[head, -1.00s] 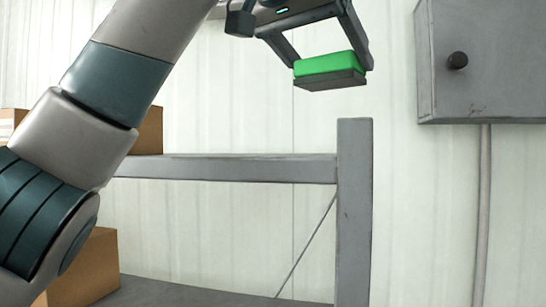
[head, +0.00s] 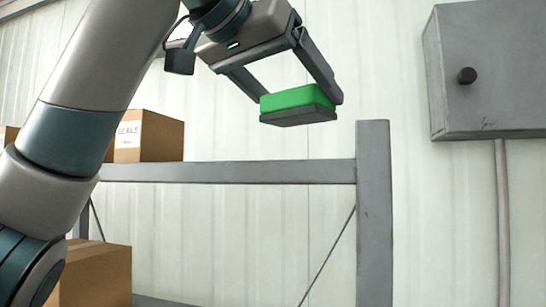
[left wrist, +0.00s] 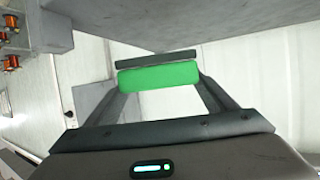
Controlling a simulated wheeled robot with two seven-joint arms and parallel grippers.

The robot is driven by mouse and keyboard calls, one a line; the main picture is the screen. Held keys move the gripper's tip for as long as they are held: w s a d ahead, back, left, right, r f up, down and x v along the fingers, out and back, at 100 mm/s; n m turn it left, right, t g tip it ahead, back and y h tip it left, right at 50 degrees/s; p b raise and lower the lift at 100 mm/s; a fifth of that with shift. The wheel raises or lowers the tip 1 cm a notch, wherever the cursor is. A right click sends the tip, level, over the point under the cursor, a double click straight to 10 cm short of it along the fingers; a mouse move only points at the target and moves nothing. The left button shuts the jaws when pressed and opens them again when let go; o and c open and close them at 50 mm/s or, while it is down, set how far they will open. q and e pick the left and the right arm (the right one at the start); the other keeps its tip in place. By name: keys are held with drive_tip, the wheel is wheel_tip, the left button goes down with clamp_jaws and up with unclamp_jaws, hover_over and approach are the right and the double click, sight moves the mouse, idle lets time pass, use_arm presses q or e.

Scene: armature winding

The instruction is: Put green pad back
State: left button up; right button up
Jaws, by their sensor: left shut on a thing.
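A green pad (head: 298,97) with a dark grey underside is held between the fingertips of my left gripper (head: 301,101). In the head view it hangs in the air above the top rail of a grey shelf rack (head: 230,172), to the left of the rack's upright post (head: 374,215), and apart from both. The left wrist view also shows the green pad (left wrist: 158,76), with one finger on each side of it. My right gripper is in neither view.
A grey wall cabinet (head: 480,90) with a black knob is at the right. The wall between the post and cabinet is clear.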

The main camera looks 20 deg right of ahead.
sight(276, 109)
use_arm(q)
drive_tip(key=a+f+b, duration=0.2)
drive_tip(key=a, duration=0.1)
drive_tip(key=shift+s+f, duration=0.1)
drive_tip(key=shift+f, duration=0.05)
drive_tip(key=shift+a, duration=0.35)
drive_tip(key=shift+d, duration=0.1)
drive_tip(key=shift+s+f, duration=0.1)
drive_tip(key=shift+f, duration=0.05)
wheel_tip(276, 109, down, 3)
drive_tip(key=b, duration=0.2)
drive_tip(key=shift+r+b, duration=0.2)
drive_tip(key=shift+b, duration=0.1)
drive_tip(key=shift+f+b, duration=0.45)
drive_tip(key=shift+f, duration=0.15)
drive_tip(key=o, duration=1.1)
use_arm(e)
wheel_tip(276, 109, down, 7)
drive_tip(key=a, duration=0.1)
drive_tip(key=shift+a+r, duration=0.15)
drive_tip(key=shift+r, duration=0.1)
